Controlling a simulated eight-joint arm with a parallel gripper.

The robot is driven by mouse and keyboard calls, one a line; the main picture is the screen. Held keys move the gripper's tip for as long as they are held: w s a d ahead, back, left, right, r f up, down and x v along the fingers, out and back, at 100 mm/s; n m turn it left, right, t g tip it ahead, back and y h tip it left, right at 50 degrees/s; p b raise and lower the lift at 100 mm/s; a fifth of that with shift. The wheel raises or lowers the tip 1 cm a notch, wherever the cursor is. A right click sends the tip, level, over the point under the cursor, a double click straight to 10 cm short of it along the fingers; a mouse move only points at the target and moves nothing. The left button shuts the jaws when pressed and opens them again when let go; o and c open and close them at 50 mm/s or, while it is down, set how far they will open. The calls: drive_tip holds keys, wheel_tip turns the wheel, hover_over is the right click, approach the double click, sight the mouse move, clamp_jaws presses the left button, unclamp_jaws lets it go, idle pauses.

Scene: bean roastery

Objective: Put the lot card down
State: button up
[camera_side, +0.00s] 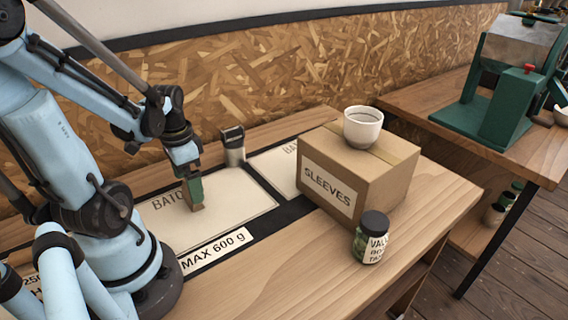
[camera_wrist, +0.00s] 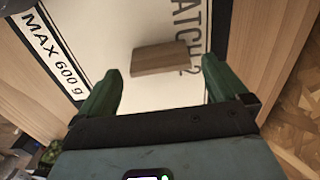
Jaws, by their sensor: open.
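The lot card appears to be a small plain wooden-brown piece (camera_wrist: 160,57) on the white panel marked BATCH 2 (camera_wrist: 177,93). In the side view its brown edge (camera_side: 197,208) shows just under my fingertips. My gripper (camera_side: 192,190) points down over this panel (camera_side: 240,203). In the wrist view its two green fingers stand apart, with bare panel between them. The card lies at and just beyond the fingertips, and neither finger touches it there. In the side view the fingers hide part of it.
A SLEEVES box (camera_side: 380,190) with a white cup (camera_side: 362,127) on top stands right of the panel. A dark-lidded jar (camera_side: 370,238) stands before it. A metal canister (camera_side: 233,148) stands behind. A MAX 600 g label (camera_side: 215,250) lies in front.

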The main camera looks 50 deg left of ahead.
drive_tip(key=shift+r, duration=4.25)
drive_tip(key=w+d+r+t, duration=0.1)
drive_tip(key=w+d+t, duration=0.6)
drive_tip(key=w+d, duration=0.5)
drive_tip(key=d, duration=0.3)
drive_tip(key=shift+d+r, duration=0.2)
drive_tip(key=shift+d, duration=0.1)
